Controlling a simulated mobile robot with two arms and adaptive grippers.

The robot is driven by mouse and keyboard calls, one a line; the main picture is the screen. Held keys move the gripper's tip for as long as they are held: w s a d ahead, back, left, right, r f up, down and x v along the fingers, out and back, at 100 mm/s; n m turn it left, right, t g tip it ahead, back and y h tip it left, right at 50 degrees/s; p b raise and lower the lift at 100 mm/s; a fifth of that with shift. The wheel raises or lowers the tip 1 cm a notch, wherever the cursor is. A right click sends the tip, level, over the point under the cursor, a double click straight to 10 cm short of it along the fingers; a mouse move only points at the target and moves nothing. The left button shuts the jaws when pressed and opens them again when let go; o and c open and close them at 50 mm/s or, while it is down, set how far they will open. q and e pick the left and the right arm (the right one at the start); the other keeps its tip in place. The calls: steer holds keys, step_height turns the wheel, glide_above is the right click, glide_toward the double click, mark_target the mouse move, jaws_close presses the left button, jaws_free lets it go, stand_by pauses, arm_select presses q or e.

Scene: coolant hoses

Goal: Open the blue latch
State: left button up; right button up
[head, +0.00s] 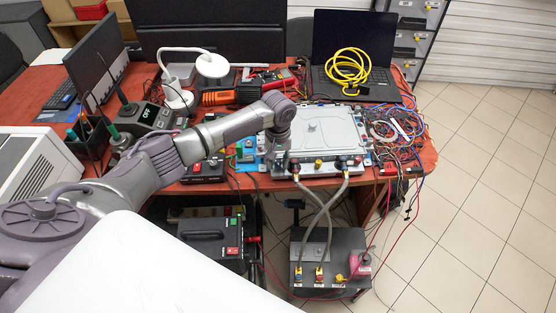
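A grey flat unit (335,128) lies on the red table, with dark couplings along its front edge. Two hoses (325,205) run down from these couplings, cross, and end at a dark grey box (332,250) below. Small coloured fittings sit along the front of this box; the leftmost fitting (298,273) looks blue and yellow. I cannot tell for sure which small part is the blue latch. My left gripper (280,160) points down at the left front corner of the grey unit. Its fingers are too small and blended in to read. My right gripper is not in view.
A laptop (352,80) with a coiled yellow cable (348,70) stands behind the unit. Tangled wires (400,135) lie to its right. A black case (215,245) stands below the table at left. The tiled floor (470,210) at right is clear.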

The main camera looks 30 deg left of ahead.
mark_target(278, 163)
arm_select(q)
jaws_close()
steer(key=shift+r+m+p, duration=0.25)
steer(key=shift+m+p, duration=0.55)
steer(key=shift+p, duration=0.1)
steer(key=shift+f+m+p, duration=0.2)
steer(key=shift+m+p, duration=0.1)
steer(key=shift+m, duration=0.4)
jaws_free()
step_height(278, 163, up, 12)
